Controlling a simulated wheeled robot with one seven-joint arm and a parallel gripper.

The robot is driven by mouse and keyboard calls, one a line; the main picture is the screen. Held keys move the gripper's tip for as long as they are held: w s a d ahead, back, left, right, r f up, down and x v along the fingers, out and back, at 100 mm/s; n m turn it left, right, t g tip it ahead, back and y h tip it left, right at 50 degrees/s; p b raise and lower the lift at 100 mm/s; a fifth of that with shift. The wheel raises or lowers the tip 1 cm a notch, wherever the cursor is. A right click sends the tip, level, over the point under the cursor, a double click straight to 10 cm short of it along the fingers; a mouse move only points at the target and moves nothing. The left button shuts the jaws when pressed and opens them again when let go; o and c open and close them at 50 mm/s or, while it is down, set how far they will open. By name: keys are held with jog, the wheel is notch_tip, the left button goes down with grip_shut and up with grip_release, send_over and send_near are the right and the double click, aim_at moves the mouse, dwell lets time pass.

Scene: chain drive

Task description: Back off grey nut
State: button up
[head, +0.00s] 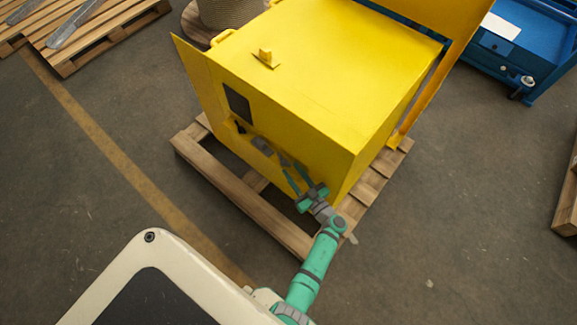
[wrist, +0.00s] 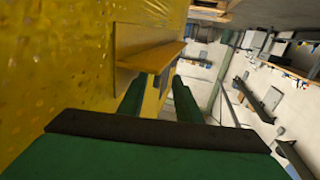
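A yellow box-shaped machine (head: 300,75) stands in the middle of the head view, with a dark opening (head: 237,103) in its front face. A small grey part (head: 262,146) sticks out low on that face; it is too small to tell whether it is the grey nut. My gripper (head: 284,167) is close to the front face, just right of and below this part. In the wrist view my green fingers (wrist: 158,84) stand apart with nothing visible between them. A yellow ledge (wrist: 150,57) on the machine wall is just ahead of them. No nut is clearly seen there.
The machine rests on a wooden pallet (head: 225,185) that juts out in front. A yellow panel (head: 440,75) stands open at its right. A blue machine (head: 540,50) is at the upper right, another pallet (head: 75,62) at the upper left. The floor between is clear.

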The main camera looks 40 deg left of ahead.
jog(key=v, duration=0.7)
jog(key=shift+d, duration=0.15)
